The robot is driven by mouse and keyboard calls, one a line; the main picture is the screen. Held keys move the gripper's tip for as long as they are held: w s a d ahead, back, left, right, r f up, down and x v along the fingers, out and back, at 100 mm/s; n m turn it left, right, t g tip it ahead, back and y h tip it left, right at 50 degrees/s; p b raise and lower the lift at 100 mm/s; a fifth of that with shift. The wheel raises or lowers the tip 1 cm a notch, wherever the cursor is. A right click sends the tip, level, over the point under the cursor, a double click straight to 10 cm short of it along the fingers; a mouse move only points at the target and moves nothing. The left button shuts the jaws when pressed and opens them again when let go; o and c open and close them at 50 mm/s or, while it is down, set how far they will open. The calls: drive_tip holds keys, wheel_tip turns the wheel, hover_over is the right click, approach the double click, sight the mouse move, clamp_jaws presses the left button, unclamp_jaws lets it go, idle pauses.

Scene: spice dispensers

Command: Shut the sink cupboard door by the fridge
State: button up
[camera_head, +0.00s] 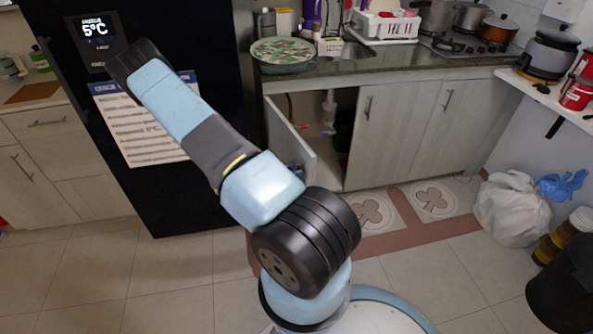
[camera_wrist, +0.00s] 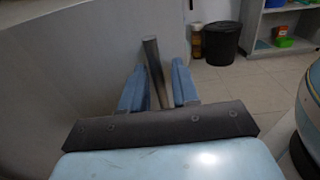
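The sink cupboard door (camera_head: 289,135), pale grey wood, stands swung out beside the black fridge (camera_head: 190,205); the cupboard's inside shows to its right. In the wrist view a grey metal bar (camera_wrist: 152,58), likely the door's handle, runs between the two blue fingers of my gripper (camera_wrist: 158,85). A grey surface, likely the door, fills the left of that view. The fingers look open around the bar, with a small gap on the right; I cannot tell if the left finger touches it. In the head view my arm mostly hides my gripper, with only a bluish bit by the door.
Pipes (camera_head: 329,110) show inside the cupboard. A dark countertop (camera_head: 350,67) runs above it. A white bag (camera_head: 511,208) and a black bin (camera_head: 562,292) stand at the right; the bin also shows in the wrist view (camera_wrist: 222,44). The tiled floor before the fridge is clear.

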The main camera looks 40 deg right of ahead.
drive_tip(key=shift+s+d, duration=0.15)
drive_tip(key=shift+d, duration=0.1)
drive_tip(key=shift+c, duration=0.3)
clamp_jaws()
